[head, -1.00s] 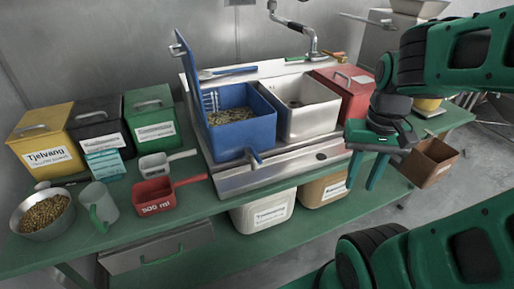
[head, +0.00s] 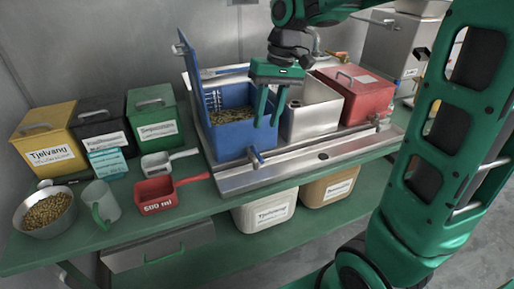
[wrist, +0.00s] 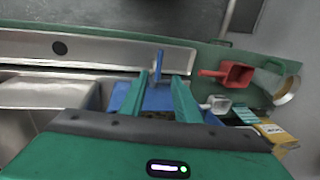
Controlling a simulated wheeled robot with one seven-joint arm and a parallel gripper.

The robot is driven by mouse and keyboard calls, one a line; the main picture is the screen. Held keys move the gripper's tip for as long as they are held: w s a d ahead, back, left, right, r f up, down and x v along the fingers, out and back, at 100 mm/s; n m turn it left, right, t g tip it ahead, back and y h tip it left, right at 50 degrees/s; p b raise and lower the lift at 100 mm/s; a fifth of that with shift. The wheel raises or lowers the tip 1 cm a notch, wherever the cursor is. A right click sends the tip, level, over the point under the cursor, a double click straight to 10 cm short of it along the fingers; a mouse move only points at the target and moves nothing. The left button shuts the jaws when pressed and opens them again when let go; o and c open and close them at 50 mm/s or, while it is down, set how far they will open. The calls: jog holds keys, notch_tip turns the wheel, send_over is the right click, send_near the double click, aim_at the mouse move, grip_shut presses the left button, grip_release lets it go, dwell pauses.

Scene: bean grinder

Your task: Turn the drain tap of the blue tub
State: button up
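The blue tub (head: 231,140) stands in the metal sink unit with its lid raised at the back and brown beans inside. Its blue drain tap (head: 256,156) sticks out low on the front wall, and it also shows in the wrist view (wrist: 158,66), between and beyond my fingertips. My gripper (head: 267,124) is open and empty, fingers pointing down, above the right part of the blue tub. In the wrist view my gripper (wrist: 155,95) has its two green fingers apart, with the tub's blue wall (wrist: 150,97) between them. I see no contact with the tap.
A steel basin (head: 312,118) and a red lidded bin (head: 358,95) stand right of the tub. The metal ledge (head: 300,163) before the tub is mostly clear.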

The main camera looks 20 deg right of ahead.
aim_at(257, 155)
jog(key=f, duration=0.3)
jog(key=a+f, duration=0.1)
jog(key=f, duration=0.6)
jog(key=shift+a, duration=0.4)
grip_shut()
jog(key=shift+a, duration=0.3)
